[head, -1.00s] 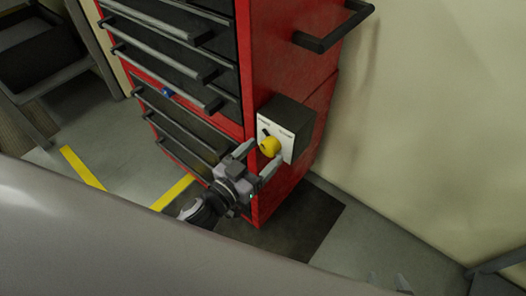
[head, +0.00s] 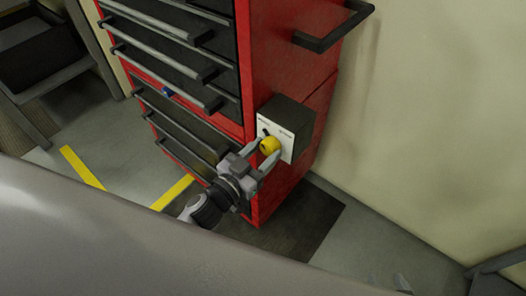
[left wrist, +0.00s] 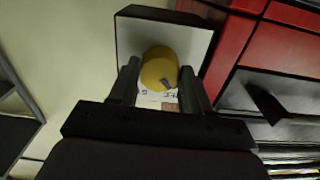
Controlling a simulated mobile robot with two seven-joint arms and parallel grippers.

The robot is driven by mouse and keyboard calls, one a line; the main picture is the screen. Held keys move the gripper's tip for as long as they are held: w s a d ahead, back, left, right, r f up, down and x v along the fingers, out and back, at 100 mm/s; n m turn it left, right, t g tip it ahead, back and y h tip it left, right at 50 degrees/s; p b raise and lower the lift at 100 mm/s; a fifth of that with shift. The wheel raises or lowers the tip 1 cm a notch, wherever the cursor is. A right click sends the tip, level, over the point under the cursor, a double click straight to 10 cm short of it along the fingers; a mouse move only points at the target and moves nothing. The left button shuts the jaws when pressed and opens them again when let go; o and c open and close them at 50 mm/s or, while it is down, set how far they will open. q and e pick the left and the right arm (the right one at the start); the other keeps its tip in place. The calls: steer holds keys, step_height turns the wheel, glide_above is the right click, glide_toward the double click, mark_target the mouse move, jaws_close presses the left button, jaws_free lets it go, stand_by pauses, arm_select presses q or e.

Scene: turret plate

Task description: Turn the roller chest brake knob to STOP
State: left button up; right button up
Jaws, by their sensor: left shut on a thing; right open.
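The yellow brake knob (head: 270,145) sits on the white face plate (head: 289,150) of a black box on the side of the red roller chest (head: 262,192). My left gripper (head: 266,153) is shut on the knob, with one finger on each side of it. The left wrist view shows the knob (left wrist: 160,69) between the fingertips, with a dark pointer mark at its lower right. Lettering on the plate is partly hidden and too small to read surely.
Drawer handles (head: 182,71) project from the chest front, left of the box. A black push handle (head: 335,28) sticks out above the box. A pale wall (head: 430,130) stands to the right. A dark mat (head: 300,225) lies on the floor by the chest.

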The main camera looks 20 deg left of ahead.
arm_select(q)
steer(key=m, duration=0.4)
steer(key=shift+m, duration=0.3)
steer(key=m, duration=0.4)
steer(key=shift+m, duration=0.3)
steer(key=m+b, duration=0.1)
steer(key=m, duration=0.4)
steer(key=shift+f, duration=0.1)
steer(key=shift+m+b, duration=0.45)
steer(key=shift+m, duration=1.15)
steer(key=o, duration=1.1)
steer(key=shift+s, duration=0.1)
